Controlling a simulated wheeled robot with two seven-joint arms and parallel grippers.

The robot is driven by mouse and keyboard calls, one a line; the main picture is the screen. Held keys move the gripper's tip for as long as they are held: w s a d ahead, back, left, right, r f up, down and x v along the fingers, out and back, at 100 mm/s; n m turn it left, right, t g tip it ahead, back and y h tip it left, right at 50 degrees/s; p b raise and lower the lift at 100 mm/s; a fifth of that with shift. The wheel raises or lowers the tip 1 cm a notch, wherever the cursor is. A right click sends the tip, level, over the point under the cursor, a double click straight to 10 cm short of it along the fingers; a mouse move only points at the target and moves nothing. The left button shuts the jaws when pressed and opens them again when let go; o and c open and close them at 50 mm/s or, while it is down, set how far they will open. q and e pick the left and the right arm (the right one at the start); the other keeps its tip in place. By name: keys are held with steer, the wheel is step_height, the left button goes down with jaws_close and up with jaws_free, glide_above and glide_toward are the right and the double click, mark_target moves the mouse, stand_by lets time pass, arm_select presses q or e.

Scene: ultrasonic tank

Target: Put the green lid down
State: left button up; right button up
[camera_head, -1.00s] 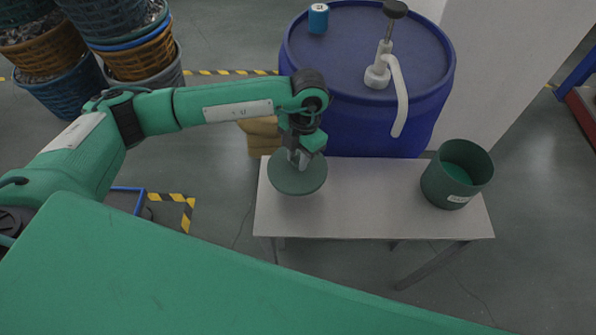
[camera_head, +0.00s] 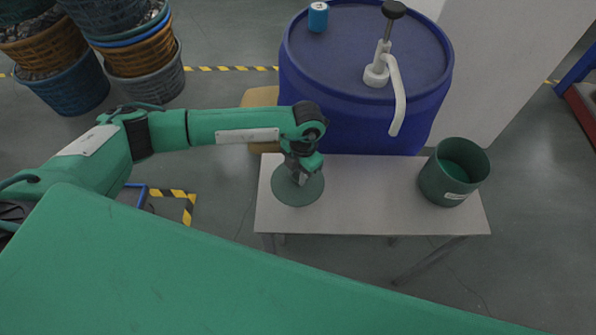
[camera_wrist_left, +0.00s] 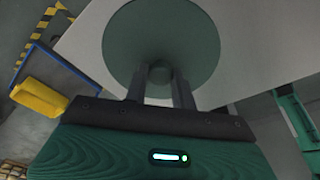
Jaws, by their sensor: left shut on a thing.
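The green lid (camera_head: 297,194) is a round disc at the left end of the white table (camera_head: 370,205). My left gripper (camera_head: 301,178) is over it and shut on its knob; the lid also shows in the left wrist view (camera_wrist_left: 162,32), with the two fingers (camera_wrist_left: 162,78) on either side of the knob. The lid is at or just above the tabletop; I cannot tell if it touches. A green open pot (camera_head: 452,177) stands upright at the table's right end, apart from the lid. My right gripper is not in view.
A large blue barrel (camera_head: 350,115) stands behind the table, with a pump (camera_head: 384,60) and a blue can (camera_head: 318,17) on top. Stacked baskets (camera_head: 140,50) stand at the far left. The middle of the table between lid and pot is clear.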

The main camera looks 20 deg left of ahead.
arm_select(q)
steer(key=o, duration=1)
steer(key=shift+f, duration=0.1)
steer(key=shift+r+p, duration=0.25)
steer(key=shift+p, duration=0.05)
steer(key=shift+w+r+b, duration=0.1)
steer(key=shift+r+b, duration=0.15)
steer(key=shift+b, duration=0.05)
step_height(320, 180, up, 11)
steer(key=w+b, duration=0.1)
steer(key=b, duration=0.2)
steer(key=shift+w+d+r, duration=0.15)
steer(key=shift+w+d, duration=0.05)
steer(key=shift+d, duration=0.25)
